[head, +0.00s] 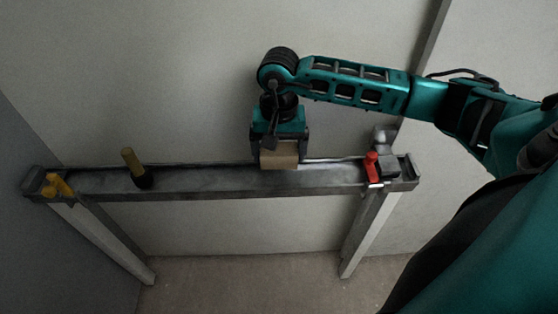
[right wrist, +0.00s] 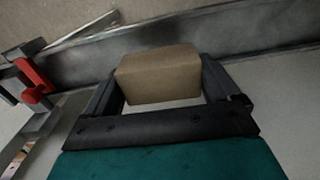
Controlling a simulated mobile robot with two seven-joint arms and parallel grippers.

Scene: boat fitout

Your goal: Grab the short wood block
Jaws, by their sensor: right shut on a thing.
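The short wood block (head: 279,155) is a light brown box at the middle of the narrow grey bench in the head view. My right gripper (head: 279,146) reaches down over it from above, with one finger on each side, and is shut on it. In the right wrist view the block (right wrist: 158,75) sits between the two dark fingers of the right gripper (right wrist: 160,88). Whether its underside touches the bench cannot be told. My left gripper is not in view.
The grey bench (head: 215,182) stands along a pale wall. A yellow item (head: 60,186) is at the left end. A red item (head: 371,168) and a grey vise-like part (head: 386,150) are at the right end.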

